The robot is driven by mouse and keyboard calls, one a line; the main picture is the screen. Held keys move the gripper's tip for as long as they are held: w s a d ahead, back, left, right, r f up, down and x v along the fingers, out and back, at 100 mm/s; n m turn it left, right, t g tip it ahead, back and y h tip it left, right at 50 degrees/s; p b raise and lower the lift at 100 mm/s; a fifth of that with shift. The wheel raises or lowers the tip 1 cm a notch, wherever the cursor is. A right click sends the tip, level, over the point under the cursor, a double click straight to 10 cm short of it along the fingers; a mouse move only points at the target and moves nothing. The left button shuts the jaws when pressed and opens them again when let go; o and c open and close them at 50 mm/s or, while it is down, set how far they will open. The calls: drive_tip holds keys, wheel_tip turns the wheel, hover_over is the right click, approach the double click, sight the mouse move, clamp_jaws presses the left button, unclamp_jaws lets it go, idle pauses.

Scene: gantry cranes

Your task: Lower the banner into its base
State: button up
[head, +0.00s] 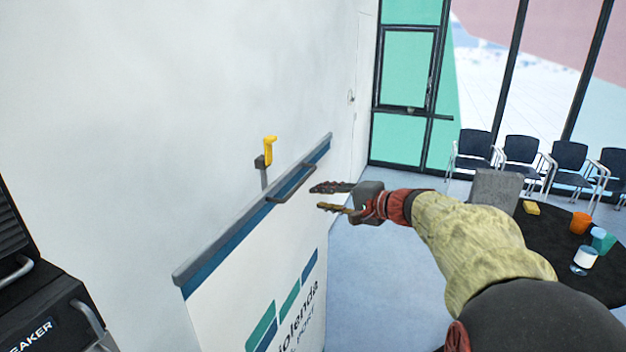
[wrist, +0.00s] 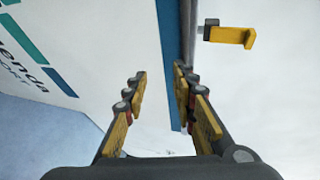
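The banner (head: 265,285) hangs in front of the white wall, with a blue band and a grey top rail (head: 235,222). A grey bar handle (head: 292,185) sticks out from the rail toward its far end. A yellow hook-shaped piece (head: 269,150) stands on a dark post behind the rail; it also shows in the wrist view (wrist: 235,37). My gripper (head: 322,198) is open and empty, its fingertips just right of the handle and apart from it. In the wrist view the open fingers (wrist: 162,86) straddle the view of the blue band. The banner's base is out of view.
A black speaker case (head: 45,310) stands at the lower left. A dark round table (head: 555,240) with cups and a yellow block stands at the right. Several chairs (head: 520,150) line the windows. The blue floor (head: 375,290) beside the banner is clear.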

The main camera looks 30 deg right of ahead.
sight(305, 180)
drive_tip(key=shift+t, duration=0.5)
drive_tip(key=w, duration=0.2)
drive_tip(key=w+a+r+p, duration=0.1)
drive_tip(key=w, duration=0.2)
drive_tip(key=w+r+p, duration=0.1)
drive_tip(key=w, duration=0.2)
drive_tip(key=shift+w+a, duration=0.1)
drive_tip(key=shift+a, duration=0.2)
drive_tip(key=shift+f, duration=0.1)
drive_tip(key=shift+c, duration=0.2)
clamp_jaws()
